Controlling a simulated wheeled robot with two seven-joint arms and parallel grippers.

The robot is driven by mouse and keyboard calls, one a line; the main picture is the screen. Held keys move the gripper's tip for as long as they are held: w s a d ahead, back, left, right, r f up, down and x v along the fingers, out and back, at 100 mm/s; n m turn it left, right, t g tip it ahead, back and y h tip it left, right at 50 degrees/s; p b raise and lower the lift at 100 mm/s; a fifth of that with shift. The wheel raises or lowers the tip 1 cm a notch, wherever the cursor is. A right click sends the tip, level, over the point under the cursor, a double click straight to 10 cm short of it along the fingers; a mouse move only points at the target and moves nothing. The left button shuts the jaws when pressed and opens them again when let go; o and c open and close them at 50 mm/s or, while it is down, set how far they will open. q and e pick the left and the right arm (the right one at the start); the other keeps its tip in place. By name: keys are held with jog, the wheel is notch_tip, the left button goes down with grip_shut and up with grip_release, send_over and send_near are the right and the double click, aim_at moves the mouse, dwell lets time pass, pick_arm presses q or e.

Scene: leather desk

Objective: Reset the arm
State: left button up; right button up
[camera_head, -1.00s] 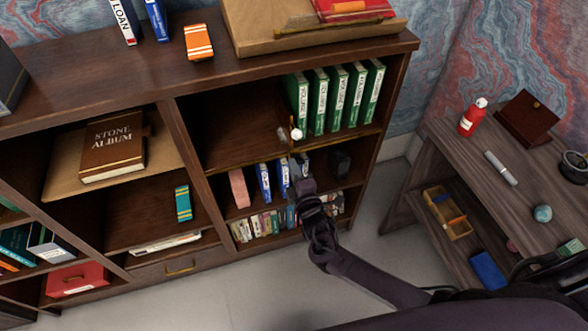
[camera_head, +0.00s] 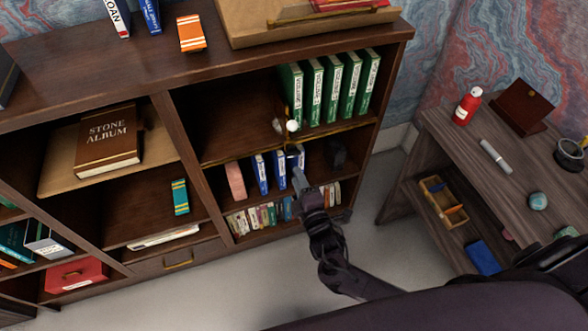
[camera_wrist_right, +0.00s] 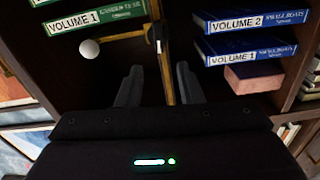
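My right gripper (camera_head: 298,176) is in front of the bookcase's lower right compartment, beside the blue volumes (camera_head: 260,174). In the right wrist view its two dark fingers (camera_wrist_right: 158,86) stand apart with nothing visibly gripped between them. A brass bar (camera_wrist_right: 163,62) shows beyond the gap; I cannot tell whether the fingers touch it. Two blue volumes (camera_wrist_right: 246,38) lie to the right of the fingers in that view, and a white ball (camera_wrist_right: 89,49) is to the left. My right arm reaches in from the lower right of the head view. My left gripper is not in view.
The wooden bookcase (camera_head: 118,62) holds green volumes (camera_head: 335,88) above and a row of small books (camera_head: 258,216) below my gripper. A side desk (camera_head: 440,130) with a red bottle (camera_head: 467,106) stands at right. Grey floor (camera_head: 225,285) is clear in front.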

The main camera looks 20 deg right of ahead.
jog(key=shift+s, duration=0.4)
jog(key=shift+f, duration=0.1)
jog(key=s+d+f+m+g, duration=0.2)
jog(key=s+f+g, duration=0.15)
jog(key=f, duration=0.45)
jog(key=s+d+f+m+g+h, duration=0.1)
jog(key=s+d+f+m+g, duration=0.15)
jog(key=s+f, duration=0.45)
jog(key=s+d+f+m+g, duration=0.2)
jog(key=s+d+f+m, duration=0.1)
jog(key=f, duration=0.7)
jog(key=s+f+m+g, duration=0.2)
jog(key=s+f+g, duration=0.1)
jog(key=s, duration=0.6)
jog(key=s+f+m+g, duration=0.3)
jog(key=s+f, duration=0.2)
jog(key=s, duration=0.4)
jog(key=s+f+m+g, duration=0.2)
jog(key=s+f, duration=0.3)
jog(key=s, duration=0.4)
jog(key=shift+a+g, duration=0.4)
jog(key=shift+g, duration=0.1)
